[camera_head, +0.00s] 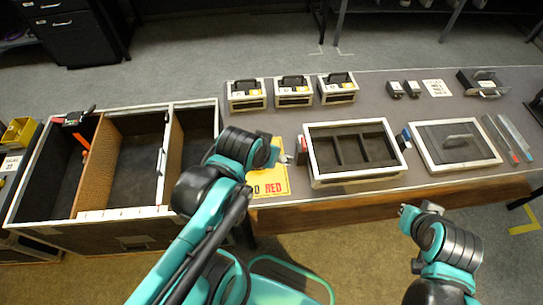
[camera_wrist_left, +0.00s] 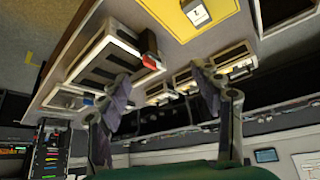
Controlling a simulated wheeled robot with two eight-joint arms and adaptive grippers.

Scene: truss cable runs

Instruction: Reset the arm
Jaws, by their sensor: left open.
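My left arm reaches up from the bottom middle in the head view. Its gripper (camera_head: 286,158) is over the table's left part, beside the compartment tray's left side. In the left wrist view the two dark fingers of this gripper (camera_wrist_left: 163,88) stand apart with nothing between them. My right gripper (camera_head: 406,212) is at the lower right, off the table's front edge. It is small in view, and its jaw state is unclear.
The table (camera_head: 300,115) holds a compartment tray (camera_head: 322,181), a lidded case (camera_head: 430,155), several small boxes (camera_head: 293,100) and a yellow card (camera_head: 270,188). A large open case (camera_head: 100,214) stands left. Floor (camera_head: 370,260) is clear in front.

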